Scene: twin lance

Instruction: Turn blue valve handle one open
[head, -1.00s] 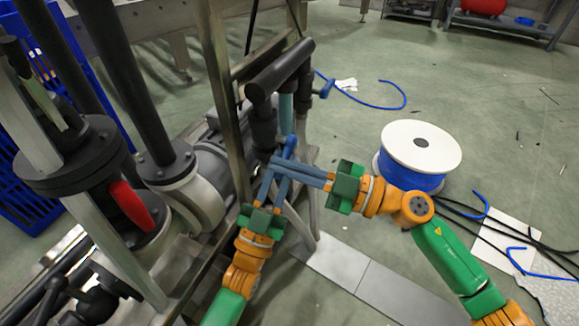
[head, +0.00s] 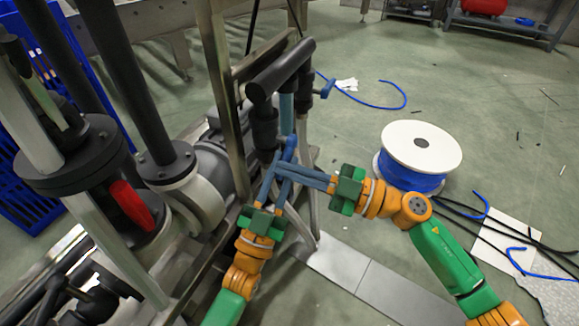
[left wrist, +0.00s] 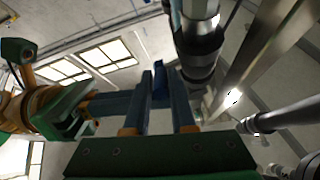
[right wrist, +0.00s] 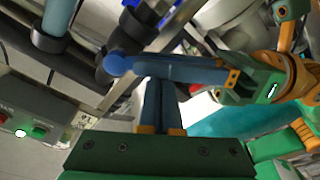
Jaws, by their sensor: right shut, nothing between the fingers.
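A blue handle with a rounded end (head: 290,146) stands by the dark pipework in the head view; its rounded end also shows in the right wrist view (right wrist: 117,65). My left gripper (head: 280,168) is open, its fingers apart; in the left wrist view a blue piece of the handle (left wrist: 160,78) shows between its fingertips. Whether they touch it is unclear. My right gripper (head: 277,164) is shut and empty, its fingers crossing close by the left fingers and the handle. Neither handle's number is readable.
A black T-shaped pipe (head: 280,70) rises just beyond the grippers. A metal frame post (head: 222,90) and a large flanged valve with a red part (head: 130,205) stand left. A white and blue cable reel (head: 420,150) stands on the floor at right.

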